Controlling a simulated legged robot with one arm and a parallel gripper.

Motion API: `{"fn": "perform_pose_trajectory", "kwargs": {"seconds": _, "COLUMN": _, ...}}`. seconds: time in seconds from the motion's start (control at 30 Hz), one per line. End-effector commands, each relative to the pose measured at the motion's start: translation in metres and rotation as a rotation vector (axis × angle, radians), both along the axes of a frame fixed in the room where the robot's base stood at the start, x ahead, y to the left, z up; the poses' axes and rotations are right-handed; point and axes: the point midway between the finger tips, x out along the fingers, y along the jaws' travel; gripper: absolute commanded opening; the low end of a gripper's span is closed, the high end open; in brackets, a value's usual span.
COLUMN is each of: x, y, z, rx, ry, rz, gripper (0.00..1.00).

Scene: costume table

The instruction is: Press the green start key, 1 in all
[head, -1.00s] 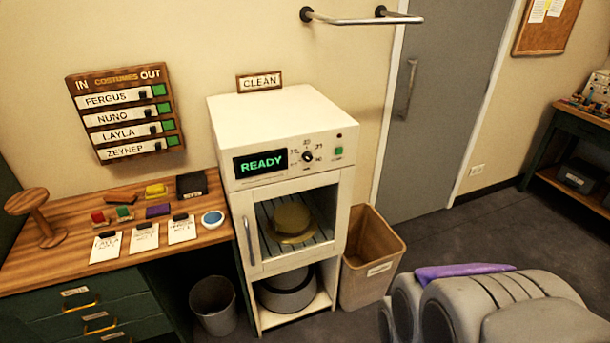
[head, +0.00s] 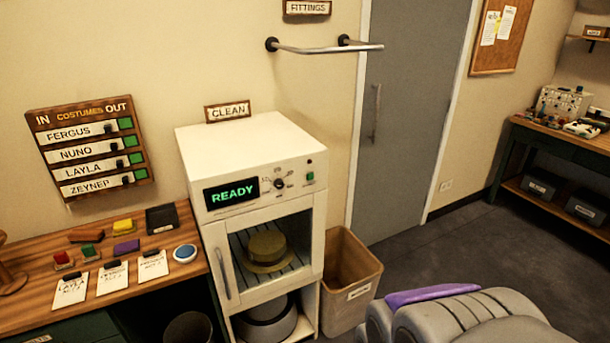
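The green start key (head: 310,177) is a small square button on the right of the white cabinet's front panel. The white cabinet (head: 247,146) stands beside the wooden desk, and its display (head: 231,195) reads READY in green. A dial (head: 279,184) sits between the display and the key. A yellowish hat (head: 267,250) rests on the rack behind the cabinet's door, which looks shut. A grey and purple rounded part at the bottom right seems to be mine. My gripper's fingers are not in view.
A cardboard-coloured bin (head: 352,279) stands right of the cabinet. A metal rail (head: 325,49) juts from the wall above. The desk (head: 30,307) at left holds cards, coloured blocks and a blue round dish (head: 185,253). Floor (head: 440,247) is clear toward the right.

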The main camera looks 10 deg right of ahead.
Motion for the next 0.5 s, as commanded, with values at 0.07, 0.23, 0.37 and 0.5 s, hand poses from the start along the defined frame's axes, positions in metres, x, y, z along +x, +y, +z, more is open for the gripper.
{"fn": "perform_pose_trajectory", "kwargs": {"seconds": 0.07, "x": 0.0, "y": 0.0, "z": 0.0, "rx": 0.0, "ry": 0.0, "rz": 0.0, "gripper": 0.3}}
{"fn": "perform_pose_trajectory", "kwargs": {"seconds": 0.23, "x": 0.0, "y": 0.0, "z": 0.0, "rx": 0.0, "ry": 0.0, "rz": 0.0, "gripper": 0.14}}
{"fn": "perform_pose_trajectory", "kwargs": {"seconds": 0.37, "x": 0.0, "y": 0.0, "z": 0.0, "rx": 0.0, "ry": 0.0, "rz": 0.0, "gripper": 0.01}}
{"fn": "perform_pose_trajectory", "kwargs": {"seconds": 0.5, "x": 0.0, "y": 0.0, "z": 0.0, "rx": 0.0, "ry": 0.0, "rz": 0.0, "gripper": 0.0}}
